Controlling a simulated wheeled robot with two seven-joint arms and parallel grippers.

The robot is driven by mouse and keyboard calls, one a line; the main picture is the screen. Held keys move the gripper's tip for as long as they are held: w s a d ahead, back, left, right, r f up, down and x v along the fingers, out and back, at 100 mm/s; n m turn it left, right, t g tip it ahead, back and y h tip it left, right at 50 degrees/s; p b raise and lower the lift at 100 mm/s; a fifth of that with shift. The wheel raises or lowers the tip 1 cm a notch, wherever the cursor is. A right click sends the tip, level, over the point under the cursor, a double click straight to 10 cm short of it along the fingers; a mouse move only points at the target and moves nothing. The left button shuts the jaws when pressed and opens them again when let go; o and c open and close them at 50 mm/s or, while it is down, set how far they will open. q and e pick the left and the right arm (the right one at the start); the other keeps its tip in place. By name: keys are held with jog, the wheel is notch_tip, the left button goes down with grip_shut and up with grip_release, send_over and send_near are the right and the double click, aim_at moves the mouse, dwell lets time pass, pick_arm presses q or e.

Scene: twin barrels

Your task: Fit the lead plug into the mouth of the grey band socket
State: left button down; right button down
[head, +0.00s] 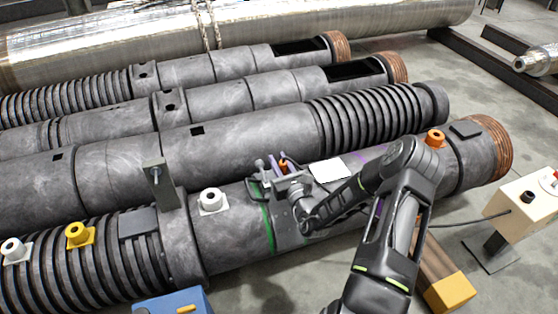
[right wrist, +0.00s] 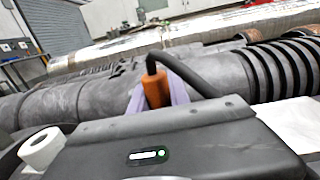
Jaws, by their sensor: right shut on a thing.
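The orange lead plug (head: 284,166) is between the fingers of my right gripper (head: 279,170), above the front barrel. The right wrist view shows the plug (right wrist: 156,90) upright between pale lilac fingers (right wrist: 178,90), with a black cable looping from its top to the right. A lighter grey band (head: 289,238) runs down the front barrel beside a green stripe, below the gripper. I cannot make out a socket mouth there; the gripper covers that spot. A white socket (head: 212,200) stands left of the gripper; it also shows in the right wrist view (right wrist: 41,148). My left gripper is out of view.
The front barrel also carries a yellow socket (head: 78,234), another white socket (head: 14,250) and an orange socket (head: 435,138). An upright plate (head: 158,172) rises at left. A blue box (head: 172,304) is at the front. A cream box (head: 525,205) with a cable stands right.

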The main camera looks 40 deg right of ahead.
jog(key=shift+f+b, duration=0.45)
jog(key=shift+f, duration=0.55)
jog(key=c, duration=1.1)
grip_release()
jog(key=shift+c, duration=0.2)
jog(key=p+v, duration=0.1)
jog(key=v, duration=0.5)
jog(key=shift+s+d+p, duration=0.1)
jog(key=shift+s+p, duration=0.15)
jog(key=shift+p, duration=0.05)
jog(key=shift+s+a, duration=0.3)
jog(key=shift+s, duration=0.3)
